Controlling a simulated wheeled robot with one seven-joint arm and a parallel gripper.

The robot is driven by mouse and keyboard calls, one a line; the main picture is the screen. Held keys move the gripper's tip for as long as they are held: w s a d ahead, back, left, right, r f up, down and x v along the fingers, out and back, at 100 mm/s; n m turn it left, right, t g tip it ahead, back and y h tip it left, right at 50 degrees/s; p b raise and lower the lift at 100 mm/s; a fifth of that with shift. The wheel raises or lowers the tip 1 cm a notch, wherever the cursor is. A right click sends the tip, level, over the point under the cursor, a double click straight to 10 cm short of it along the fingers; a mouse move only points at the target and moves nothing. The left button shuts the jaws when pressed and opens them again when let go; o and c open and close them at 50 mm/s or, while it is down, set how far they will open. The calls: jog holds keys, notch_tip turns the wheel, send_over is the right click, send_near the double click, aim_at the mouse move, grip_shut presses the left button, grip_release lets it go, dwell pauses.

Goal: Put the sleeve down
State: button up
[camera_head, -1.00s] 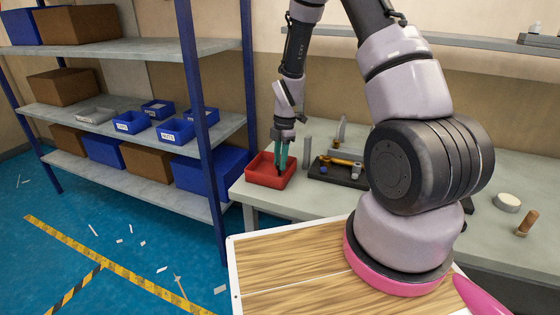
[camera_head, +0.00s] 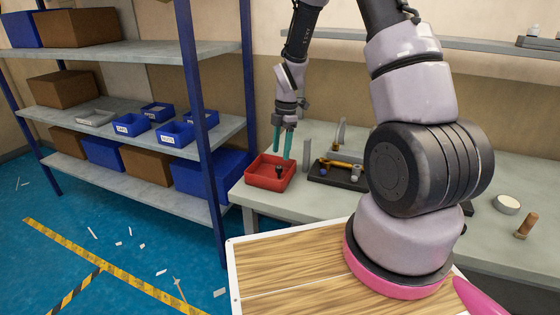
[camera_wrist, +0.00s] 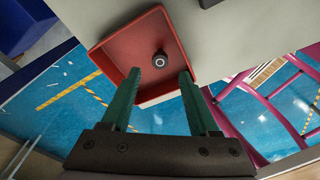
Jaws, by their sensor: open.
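The sleeve (camera_head: 279,169) is a small dark cylinder standing in the red tray (camera_head: 262,184) at the left end of the workbench. In the wrist view the sleeve (camera_wrist: 160,60) shows from above as a dark round piece with a pale ring, near the middle of the red tray (camera_wrist: 112,44). My gripper (camera_head: 283,157) has two green fingers and is open and empty above the tray. In the wrist view the fingers of my gripper (camera_wrist: 160,76) are spread wide, one on each side of the sleeve and apart from it.
A black tray (camera_head: 330,182) with several small parts stands just right of the red tray. A grey upright plate (camera_head: 307,154) rises between them. A blue-posted shelf (camera_head: 208,130) with bins stands close on the left. The bench (camera_head: 479,222) has free room at right.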

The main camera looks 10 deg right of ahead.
jog(key=s+d+r+m+t, duration=0.1)
jog(key=s+r+m, duration=0.25)
jog(key=r, duration=0.55)
jog(key=s+d+r+m+t, duration=0.1)
jog(key=s+r+m+t, duration=0.1)
jog(key=r+m, duration=0.5)
jog(key=s+d+r+m+t, duration=0.1)
jog(key=s+d+r+m, duration=0.15)
jog(key=r, duration=0.85)
jog(key=s+r+m+t, duration=0.3)
jog(key=s+r+m, duration=0.5)
jog(key=s+m, duration=0.5)
jog(key=shift+s+r+t+y, duration=0.15)
jog(key=shift+s+t+y, duration=0.15)
jog(key=shift+s, duration=0.35)
jog(key=shift+d, duration=0.1)
